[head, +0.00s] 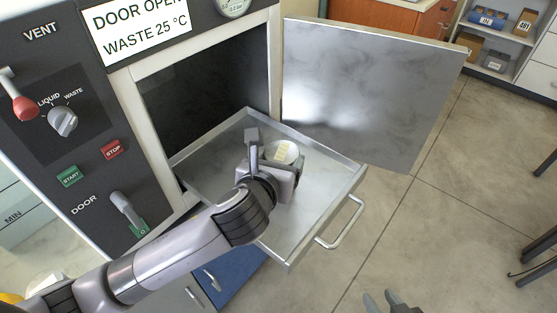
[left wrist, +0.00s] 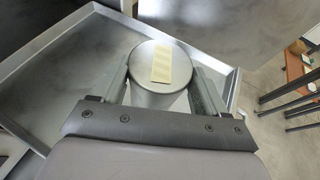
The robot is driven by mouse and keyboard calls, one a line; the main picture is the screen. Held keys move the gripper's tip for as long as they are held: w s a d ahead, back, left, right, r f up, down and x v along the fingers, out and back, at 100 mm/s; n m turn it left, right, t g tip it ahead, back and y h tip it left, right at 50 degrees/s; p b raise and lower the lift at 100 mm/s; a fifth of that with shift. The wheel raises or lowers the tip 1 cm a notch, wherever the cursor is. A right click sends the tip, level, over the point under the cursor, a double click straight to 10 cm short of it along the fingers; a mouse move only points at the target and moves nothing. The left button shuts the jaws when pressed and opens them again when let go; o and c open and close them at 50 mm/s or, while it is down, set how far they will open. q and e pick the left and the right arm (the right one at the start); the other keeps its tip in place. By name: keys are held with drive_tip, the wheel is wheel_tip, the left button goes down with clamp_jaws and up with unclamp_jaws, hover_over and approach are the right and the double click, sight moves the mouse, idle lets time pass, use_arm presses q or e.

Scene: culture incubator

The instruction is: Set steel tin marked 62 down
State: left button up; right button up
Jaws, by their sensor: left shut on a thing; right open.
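The steel tin (left wrist: 150,88) is a round metal cylinder with a pale yellow label on its lid; the number cannot be read. In the head view the tin (head: 292,154) shows just beyond my left gripper (head: 268,150). My left gripper, also in the left wrist view (left wrist: 162,85), is shut on the tin, one finger on each side. The tin is upright over the pulled-out metal tray (head: 310,217); whether it touches the tray floor I cannot tell. My right gripper (head: 388,300) is open and empty at the bottom edge of the head view.
The incubator door (head: 370,85) stands wide open behind the tray. The tray has raised rims and a front handle (head: 342,222). The control panel (head: 65,120) is at left. Shelves with bins (head: 490,20) stand at far right.

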use_arm(q)
drive_tip(key=o, duration=1.3)
drive_tip(key=shift+f, duration=0.1)
drive_tip(key=shift+c, duration=0.2)
drive_tip(key=shift+r, duration=0.2)
drive_tip(key=p+v, duration=0.1)
drive_tip(key=v, duration=1.1)
drive_tip(key=shift+f, duration=0.1)
